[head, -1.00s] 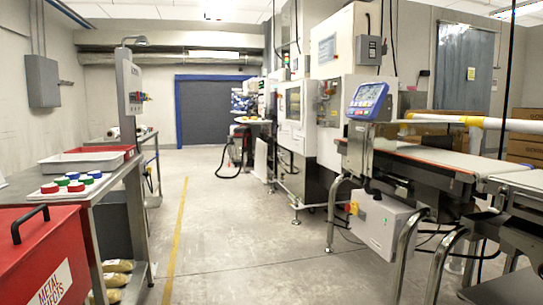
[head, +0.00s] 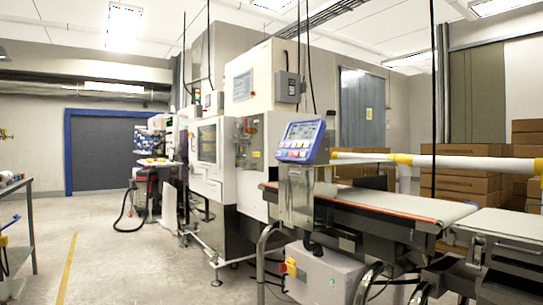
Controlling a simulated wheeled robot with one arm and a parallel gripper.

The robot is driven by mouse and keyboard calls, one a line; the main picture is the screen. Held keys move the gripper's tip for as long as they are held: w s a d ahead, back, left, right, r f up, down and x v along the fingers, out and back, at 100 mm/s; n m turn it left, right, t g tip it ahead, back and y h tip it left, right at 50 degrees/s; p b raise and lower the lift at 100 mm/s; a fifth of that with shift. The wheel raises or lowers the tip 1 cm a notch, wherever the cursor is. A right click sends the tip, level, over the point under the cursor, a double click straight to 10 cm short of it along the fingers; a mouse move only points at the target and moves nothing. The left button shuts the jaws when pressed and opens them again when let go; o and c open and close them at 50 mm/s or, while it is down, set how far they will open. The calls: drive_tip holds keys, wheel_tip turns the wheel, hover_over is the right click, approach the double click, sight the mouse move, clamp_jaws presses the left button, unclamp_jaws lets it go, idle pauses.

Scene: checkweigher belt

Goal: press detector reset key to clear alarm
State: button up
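A blue-framed control panel (head: 300,141) with a grey screen and a row of small coloured keys stands on a metal post at the near end of the conveyor line. The keys are too small to read, so I cannot tell which one is the reset key. A large white machine (head: 232,150), possibly the detector, stands behind and left of the panel. No lit alarm can be made out clearly. My gripper is not in view.
The conveyor belt (head: 400,204) runs right from the panel. A grey box (head: 325,275) with a red and yellow switch hangs below it among metal legs. Cartons (head: 465,190) are stacked behind. Open floor with a yellow line (head: 67,268) lies left; a metal bench (head: 27,225) edges in there.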

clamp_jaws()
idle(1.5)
